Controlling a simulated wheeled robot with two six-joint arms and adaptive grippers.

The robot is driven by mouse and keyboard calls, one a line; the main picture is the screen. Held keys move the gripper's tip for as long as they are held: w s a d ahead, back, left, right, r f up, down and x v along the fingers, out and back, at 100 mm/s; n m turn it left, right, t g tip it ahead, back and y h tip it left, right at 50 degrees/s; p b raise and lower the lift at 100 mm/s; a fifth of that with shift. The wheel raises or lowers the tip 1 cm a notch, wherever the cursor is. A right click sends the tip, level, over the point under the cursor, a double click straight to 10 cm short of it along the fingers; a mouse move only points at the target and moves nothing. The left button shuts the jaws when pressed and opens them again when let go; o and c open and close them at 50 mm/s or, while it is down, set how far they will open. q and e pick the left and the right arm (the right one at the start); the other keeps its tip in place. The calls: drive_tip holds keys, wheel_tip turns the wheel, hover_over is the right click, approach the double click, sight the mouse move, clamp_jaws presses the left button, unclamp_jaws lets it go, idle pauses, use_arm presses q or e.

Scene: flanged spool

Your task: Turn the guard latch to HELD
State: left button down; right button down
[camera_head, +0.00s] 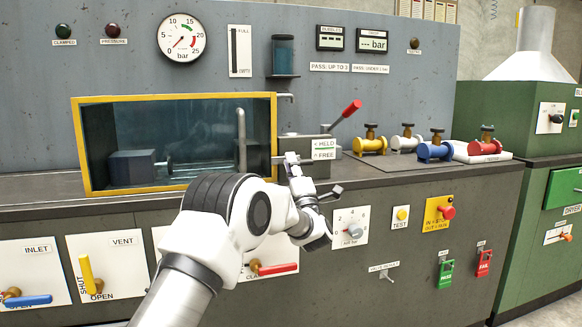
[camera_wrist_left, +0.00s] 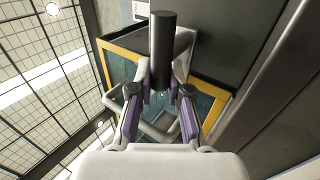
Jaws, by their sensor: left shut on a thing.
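The guard latch (camera_head: 291,158) is a small grey piece at the right edge of the yellow-framed guard window (camera_head: 180,99). A white label reading HELD with a left arrow and FREE with an up arrow (camera_head: 324,149) sits just right of it. My left gripper (camera_head: 296,172) is at the latch. In the left wrist view the gripper (camera_wrist_left: 161,85) is shut on a dark cylindrical handle (camera_wrist_left: 162,45), which stands between its purple-lined fingers. The fingers partly hide the latch in the head view, so its exact angle is hard to tell. My right gripper is not in view.
A red-tipped lever (camera_head: 351,109) rises behind the label. Colored valves (camera_head: 435,149) stand on the bench to the right. A dial (camera_head: 354,231), a test button (camera_head: 401,214) and a red-handled valve (camera_head: 274,268) are on the front panel near my arm.

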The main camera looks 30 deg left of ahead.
use_arm(q)
drive_tip(key=c, duration=1.1)
unclamp_jaws()
drive_tip(key=shift+d+f, duration=0.1)
drive_tip(key=v, duration=1.2)
